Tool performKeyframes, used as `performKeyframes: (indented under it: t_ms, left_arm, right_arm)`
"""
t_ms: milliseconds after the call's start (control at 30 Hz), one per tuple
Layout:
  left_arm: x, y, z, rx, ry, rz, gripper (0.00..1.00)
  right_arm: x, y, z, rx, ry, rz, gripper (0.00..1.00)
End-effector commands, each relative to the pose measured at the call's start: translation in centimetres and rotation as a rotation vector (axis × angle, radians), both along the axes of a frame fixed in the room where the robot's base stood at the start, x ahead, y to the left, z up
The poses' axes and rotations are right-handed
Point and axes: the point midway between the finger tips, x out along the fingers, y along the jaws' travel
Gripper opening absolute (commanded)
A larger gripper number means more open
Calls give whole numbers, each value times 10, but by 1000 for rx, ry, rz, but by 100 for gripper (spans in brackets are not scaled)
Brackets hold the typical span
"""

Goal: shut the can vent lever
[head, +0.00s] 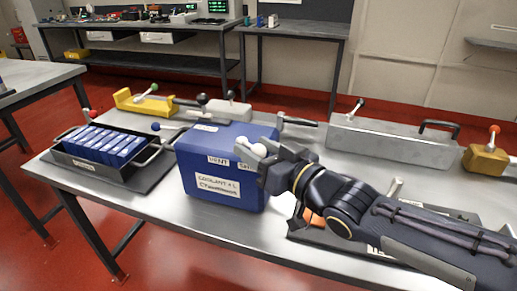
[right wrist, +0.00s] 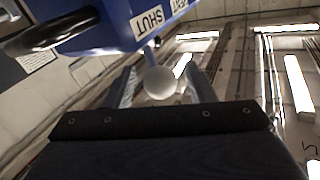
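The blue coolant can (head: 225,190) stands on the grey table and carries VENT and SHUT labels. Its vent lever ends in a white ball knob (head: 258,151), near the can's right side by the SHUT label, partly hidden by my right gripper (head: 262,160). In the right wrist view the white knob (right wrist: 160,83) sits between the two fingers of my right gripper (right wrist: 161,88), with a gap on each side. The SHUT label (right wrist: 148,20) on the can (right wrist: 115,25) is just above the knob. The lever's exact angle is hard to tell. My left gripper is not in view.
A black tray of blue batteries (head: 105,165) stands left of the can. Behind are a yellow fixture (head: 145,103) and a white block (head: 232,110) with levers. A grey metal box (head: 390,138) stands at right, and a dark tray lies partly under my right arm.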

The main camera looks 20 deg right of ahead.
Motion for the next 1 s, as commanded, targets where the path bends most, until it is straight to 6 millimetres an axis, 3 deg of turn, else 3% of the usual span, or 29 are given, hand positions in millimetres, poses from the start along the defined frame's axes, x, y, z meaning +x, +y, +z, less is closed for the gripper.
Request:
performKeyframes:
  t_ms: [267,700,1000]
  left_arm:
    - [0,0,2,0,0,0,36]
    - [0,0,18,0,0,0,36]
    - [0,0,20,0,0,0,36]
  right_arm:
    - [-6,-2,2,-1,-3,2,50]
    - [-63,-26,3,2,-5,1,50]
    - [-72,-30,0,0,0,1,50]
